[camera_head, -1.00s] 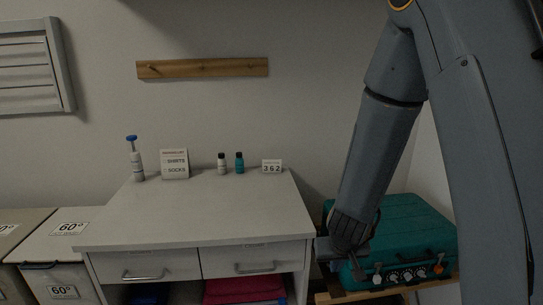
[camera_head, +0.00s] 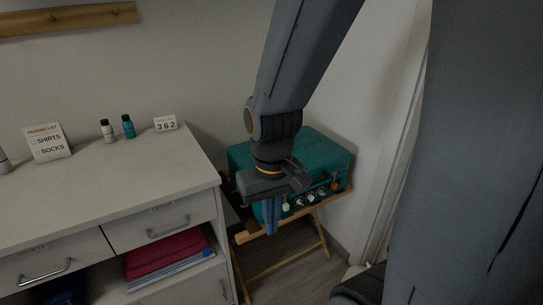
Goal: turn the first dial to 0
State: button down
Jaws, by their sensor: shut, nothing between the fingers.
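A teal suitcase (camera_head: 325,152) lies on a wooden folding stand. Its front face carries a row of small round dials with white marks. The leftmost dial (camera_head: 298,202) shows just right of a pale latch (camera_head: 286,207); its setting is too small to read. My gripper (camera_head: 272,230) points down in front of the suitcase's left front corner, left of the dials. Its fingers are together and hold nothing. It looks apart from the dials, though the depth is hard to judge. My wrist hides part of the suitcase's left side.
A number card (camera_head: 166,124) reading 362 stands on the white cabinet (camera_head: 130,172) to the left, with two small bottles and a packing list (camera_head: 47,143). The wooden stand (camera_head: 282,259) has open legs. A wall is close on the right.

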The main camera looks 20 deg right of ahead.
aim_at(256, 209)
jog(key=z, duration=1.8)
jog(key=k, duration=0.7)
jog(key=u, duration=0.9)
jog(key=i, duration=0.45)
jog(key=z, duration=0.1)
